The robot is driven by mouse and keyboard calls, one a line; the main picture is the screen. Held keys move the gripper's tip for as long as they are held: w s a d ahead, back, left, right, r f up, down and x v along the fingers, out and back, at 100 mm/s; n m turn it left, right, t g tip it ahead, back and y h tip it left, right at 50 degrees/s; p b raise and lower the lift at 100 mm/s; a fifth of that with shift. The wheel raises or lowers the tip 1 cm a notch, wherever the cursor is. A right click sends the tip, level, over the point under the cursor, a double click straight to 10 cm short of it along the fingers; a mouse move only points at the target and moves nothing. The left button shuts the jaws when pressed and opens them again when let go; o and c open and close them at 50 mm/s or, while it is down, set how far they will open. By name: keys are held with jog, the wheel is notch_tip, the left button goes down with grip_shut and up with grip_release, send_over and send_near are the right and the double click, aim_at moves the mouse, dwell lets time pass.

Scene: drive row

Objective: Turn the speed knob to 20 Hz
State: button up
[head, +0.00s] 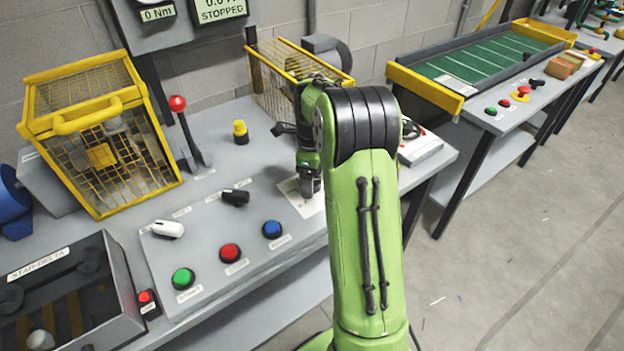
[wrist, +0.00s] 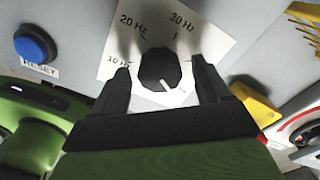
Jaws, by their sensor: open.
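The speed knob (wrist: 158,66) is dark and many-sided, on a white scale plate (wrist: 207,27) marked 10 Hz, 20 Hz and 30 Hz. Its white pointer mark sits at the knob's lower right, away from these three labels. My gripper (wrist: 160,72) is open in the wrist view, one finger on each side of the knob. I cannot tell whether the fingers touch it. In the head view my gripper (head: 310,188) is down at the scale plate (head: 292,192), and the knob is hidden.
Blue (head: 272,229), red (head: 230,252) and green (head: 183,278) buttons, a black selector (head: 236,197) and a white-handled one (head: 168,229) stand left of my gripper. A red-knobbed lever (head: 178,103) and yellow cages stand behind. The upper display (head: 219,10) reads STOPPED.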

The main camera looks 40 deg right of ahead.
jog(key=shift+c, duration=0.2)
jog(key=c, duration=1)
jog(key=shift+r+n, duration=0.1)
jog(key=shift+n, duration=0.2)
